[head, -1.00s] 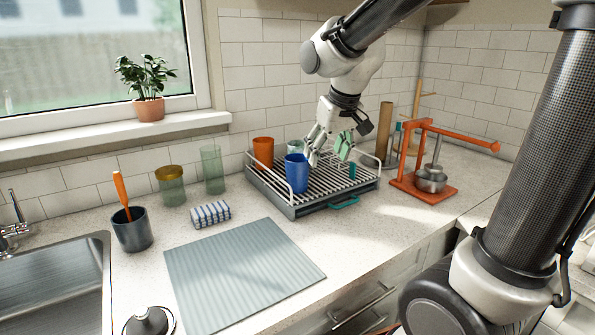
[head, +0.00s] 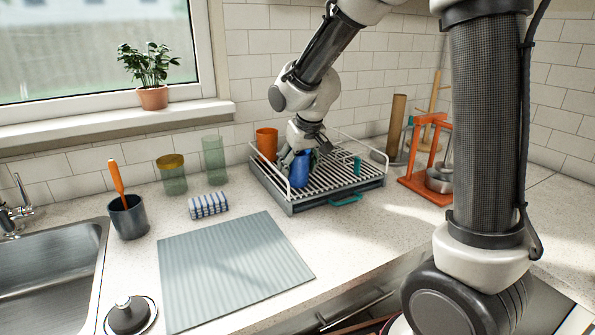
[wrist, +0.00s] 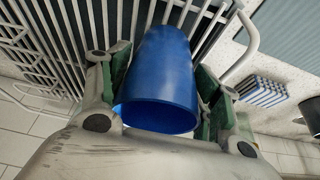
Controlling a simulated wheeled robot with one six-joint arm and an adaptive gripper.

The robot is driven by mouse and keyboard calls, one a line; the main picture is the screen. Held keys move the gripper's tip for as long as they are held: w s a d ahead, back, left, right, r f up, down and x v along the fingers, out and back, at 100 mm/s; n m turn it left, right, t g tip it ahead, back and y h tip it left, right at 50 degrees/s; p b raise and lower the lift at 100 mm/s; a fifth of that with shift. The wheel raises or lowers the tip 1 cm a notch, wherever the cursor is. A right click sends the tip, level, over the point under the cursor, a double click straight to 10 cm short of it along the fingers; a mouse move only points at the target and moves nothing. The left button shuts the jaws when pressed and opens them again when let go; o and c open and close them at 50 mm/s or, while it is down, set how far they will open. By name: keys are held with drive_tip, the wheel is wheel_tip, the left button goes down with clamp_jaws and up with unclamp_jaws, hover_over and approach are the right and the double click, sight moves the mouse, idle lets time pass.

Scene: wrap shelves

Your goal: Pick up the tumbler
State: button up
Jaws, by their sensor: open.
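A blue tumbler (head: 299,174) stands in the dish rack (head: 315,203), near its left front. In the wrist view the blue tumbler (wrist: 160,75) lies between the two green-padded fingers, its open rim towards the camera. My gripper (head: 301,161) is over the tumbler with a finger on either side. It is open; in the wrist view the gripper (wrist: 162,85) shows a small gap beside the tumbler on the right, and contact on the left cannot be told. My gripper partly hides the tumbler in the head view.
An orange cup (head: 266,143) is at the rack's back left. An orange stand (head: 427,187) is right. The ribbed mat (head: 235,268) in front is clear.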

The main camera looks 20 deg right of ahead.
drive_tip(key=shift+f, duration=0.1)
drive_tip(key=shift+c, duration=0.4)
drive_tip(key=c, duration=0.6)
